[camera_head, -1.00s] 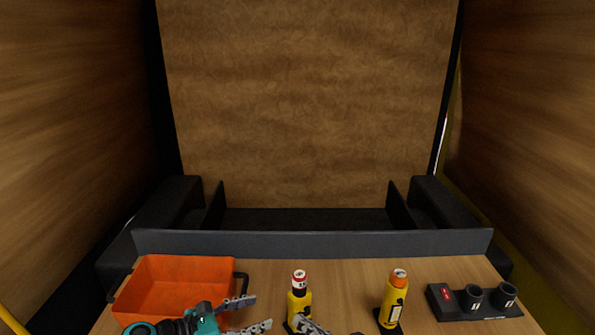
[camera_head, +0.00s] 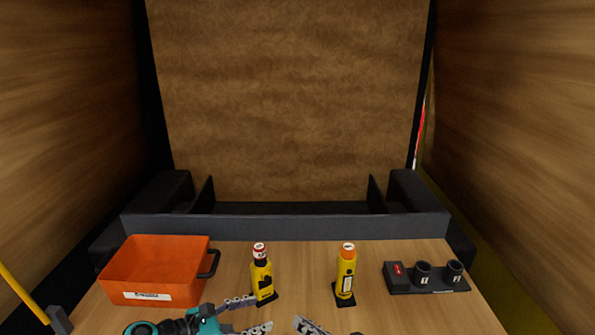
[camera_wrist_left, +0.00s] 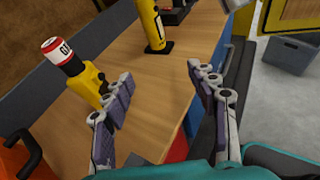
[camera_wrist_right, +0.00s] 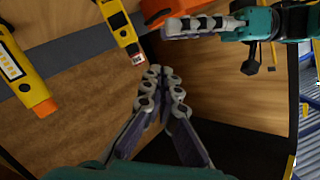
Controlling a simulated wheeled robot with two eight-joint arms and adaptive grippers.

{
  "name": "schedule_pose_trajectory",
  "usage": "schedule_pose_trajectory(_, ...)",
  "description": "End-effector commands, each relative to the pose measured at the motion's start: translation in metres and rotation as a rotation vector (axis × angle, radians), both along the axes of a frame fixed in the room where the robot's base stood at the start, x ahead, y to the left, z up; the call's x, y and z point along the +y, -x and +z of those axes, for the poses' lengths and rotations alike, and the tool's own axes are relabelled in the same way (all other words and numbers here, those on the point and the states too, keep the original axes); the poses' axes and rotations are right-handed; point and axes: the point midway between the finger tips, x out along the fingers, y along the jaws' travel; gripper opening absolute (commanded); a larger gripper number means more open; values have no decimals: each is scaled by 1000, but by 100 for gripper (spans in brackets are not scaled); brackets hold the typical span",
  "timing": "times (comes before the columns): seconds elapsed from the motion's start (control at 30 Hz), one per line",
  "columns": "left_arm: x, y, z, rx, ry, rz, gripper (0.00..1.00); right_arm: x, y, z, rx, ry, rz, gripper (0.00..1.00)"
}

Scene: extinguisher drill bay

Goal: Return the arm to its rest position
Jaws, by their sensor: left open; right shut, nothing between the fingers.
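My left gripper (camera_head: 254,313) is open and empty at the bottom of the head view, in front of the table's near part. Its spread fingers also show in the left wrist view (camera_wrist_left: 160,78), with the red-and-white-topped yellow extinguisher (camera_wrist_left: 85,75) beyond the left finger. My right gripper (camera_wrist_right: 160,75) is shut and empty in the right wrist view; only a fingertip shows at the head view's bottom edge. The red-and-white-topped extinguisher (camera_head: 261,278) and the orange-topped yellow extinguisher (camera_head: 346,280) stand upright on the table (camera_head: 300,270), apart from both grippers.
An orange bin (camera_head: 150,280) with a black handle stands at the table's left. A black holder with two round cups (camera_head: 430,283) and a red switch sits at the right. A grey ledge (camera_head: 290,227) closes the back. Wooden walls flank both sides.

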Motion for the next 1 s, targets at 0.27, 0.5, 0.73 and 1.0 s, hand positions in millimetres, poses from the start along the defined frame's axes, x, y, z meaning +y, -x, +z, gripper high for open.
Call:
schedule_pose_trajectory(0.27, -6, 16, -26, -117, -254, -79, 58, -5, 7, -34, 75, 100, -4, 0)
schedule_pose_trajectory(0.5, -3, 40, -58, -288, -611, -235, 58, -20, 17, -75, 179, 241, -30, 0)
schedule_pose_trajectory(0.73, 19, 85, -103, -577, -1180, -604, 58, -66, 39, -135, 334, 475, -129, 0)
schedule_pose_trajectory(1.0, 64, 126, -128, -896, -1774, -1198, 58, -142, 68, -170, 464, 739, -323, 0)
